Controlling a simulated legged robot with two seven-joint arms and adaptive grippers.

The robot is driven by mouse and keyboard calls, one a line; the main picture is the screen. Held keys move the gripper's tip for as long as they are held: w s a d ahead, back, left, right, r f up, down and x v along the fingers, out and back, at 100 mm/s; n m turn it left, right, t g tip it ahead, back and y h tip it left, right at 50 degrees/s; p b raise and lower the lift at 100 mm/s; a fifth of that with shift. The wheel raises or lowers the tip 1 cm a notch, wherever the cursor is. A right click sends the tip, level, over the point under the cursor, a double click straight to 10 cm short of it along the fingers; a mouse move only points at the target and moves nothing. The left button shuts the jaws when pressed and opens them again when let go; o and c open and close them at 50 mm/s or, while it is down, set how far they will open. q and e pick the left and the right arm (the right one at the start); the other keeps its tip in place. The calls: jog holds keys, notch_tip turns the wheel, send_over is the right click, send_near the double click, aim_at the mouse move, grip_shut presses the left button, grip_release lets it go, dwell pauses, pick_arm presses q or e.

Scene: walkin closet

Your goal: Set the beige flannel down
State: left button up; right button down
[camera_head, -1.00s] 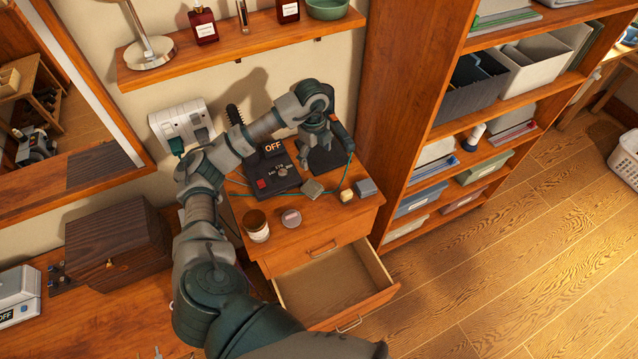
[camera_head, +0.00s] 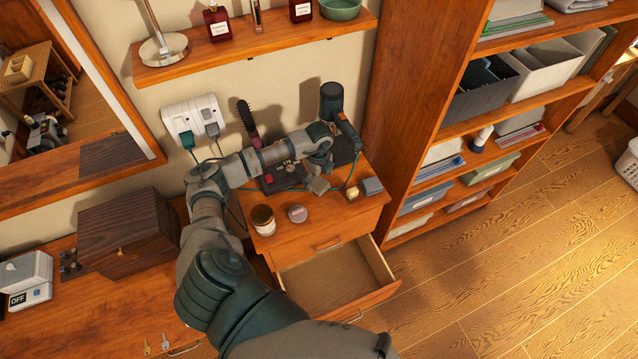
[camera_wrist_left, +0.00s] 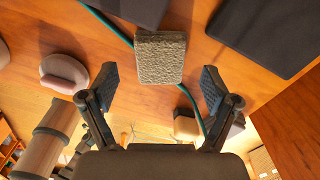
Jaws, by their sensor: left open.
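The beige flannel (camera_head: 318,185) is a small folded, rough-textured grey-beige pad on the wooden drawer unit's top (camera_head: 328,215). In the left wrist view the flannel (camera_wrist_left: 160,57) lies across the teal cable (camera_wrist_left: 107,22), beyond my fingertips and centred between them. My left gripper (camera_head: 321,166) is just behind and above it in the head view. In the left wrist view the gripper (camera_wrist_left: 161,88) is open, with nothing between its fingers. My right gripper is not in view.
A jar (camera_head: 263,220), a round tin (camera_head: 298,213), a yellowish block (camera_head: 352,192) and a grey-blue box (camera_head: 371,186) stand around the flannel. A dark dryer-like device (camera_head: 333,102) stands behind. The drawer (camera_head: 335,280) below is open. A shelf unit (camera_head: 405,120) rises to the right.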

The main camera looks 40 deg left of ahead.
pick_arm(q)
jog(key=shift+a+f, duration=0.15)
jog(key=shift+f, duration=1.1)
jog(key=c, duration=1.1)
jog(key=shift+r, duration=0.1)
